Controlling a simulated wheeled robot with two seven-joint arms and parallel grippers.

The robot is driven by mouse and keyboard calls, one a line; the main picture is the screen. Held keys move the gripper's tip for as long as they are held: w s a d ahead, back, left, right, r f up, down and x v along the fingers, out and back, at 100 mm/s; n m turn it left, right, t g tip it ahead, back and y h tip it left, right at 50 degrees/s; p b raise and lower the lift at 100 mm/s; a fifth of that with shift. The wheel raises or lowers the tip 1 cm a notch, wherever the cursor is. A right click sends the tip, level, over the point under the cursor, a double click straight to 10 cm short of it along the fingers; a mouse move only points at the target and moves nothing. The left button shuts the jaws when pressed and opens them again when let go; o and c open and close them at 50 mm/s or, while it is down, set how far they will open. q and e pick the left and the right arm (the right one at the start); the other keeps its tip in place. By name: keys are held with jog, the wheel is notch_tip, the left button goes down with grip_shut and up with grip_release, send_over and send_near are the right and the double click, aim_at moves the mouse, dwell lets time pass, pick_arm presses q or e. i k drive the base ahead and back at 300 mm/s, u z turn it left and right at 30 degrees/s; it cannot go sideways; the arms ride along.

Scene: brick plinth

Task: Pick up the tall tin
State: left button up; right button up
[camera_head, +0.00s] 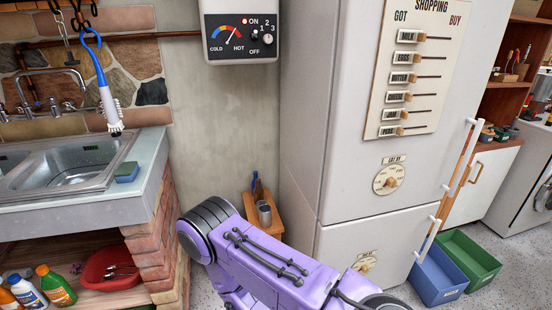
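A small grey metal tin (264,213), which may be the tall tin, stands upright on a low wooden stand (275,228) in the gap between the sink unit and the fridge. A blue thing sticks up just behind it, too small to name. One of my purple arms crosses the bottom middle of the head view, in front of the stand, and hides its lower part. Neither of my grippers shows, so I cannot tell how they stand relative to the tin.
The fridge (300,140) rises to the right. A sink (75,165) on a brick support (155,240) is at left, with a sponge (127,171) on its edge. A red bowl (100,272) and bottles sit below. Blue (437,280) and green (470,262) crates stand on the floor.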

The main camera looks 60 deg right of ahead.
aim_at(264, 210)
jog(key=z, duration=0.55)
jog(key=i, duration=0.8)
jog(key=z, duration=1.4)
jog(key=i, duration=0.55)
jog(key=z, duration=0.55)
